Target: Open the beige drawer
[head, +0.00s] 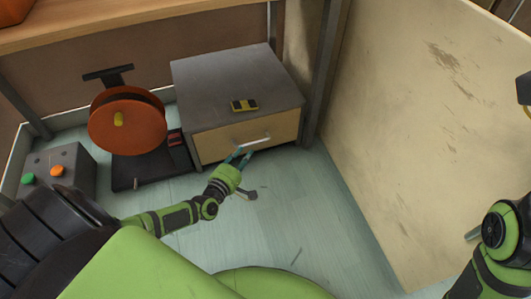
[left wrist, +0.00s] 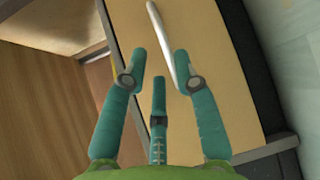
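The beige drawer (head: 222,146) is the front of a grey cabinet (head: 225,80) and looks closed, flush with its frame. Its pale bar handle (head: 252,141) runs across the front. My left gripper (head: 240,153) is at the handle, with its teal fingers apart. In the left wrist view, the open fingers (left wrist: 158,72) point at the beige front (left wrist: 225,65), and the white handle (left wrist: 165,35) reaches down beside the right finger. I cannot tell whether they touch.
A yellow and black object (head: 244,105) lies on the cabinet. An orange reel (head: 128,122) stands to its left, near a grey box (head: 58,170) with green and orange buttons. A large beige panel (head: 420,130) stands at right. The floor (head: 310,220) before the drawer is mostly clear.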

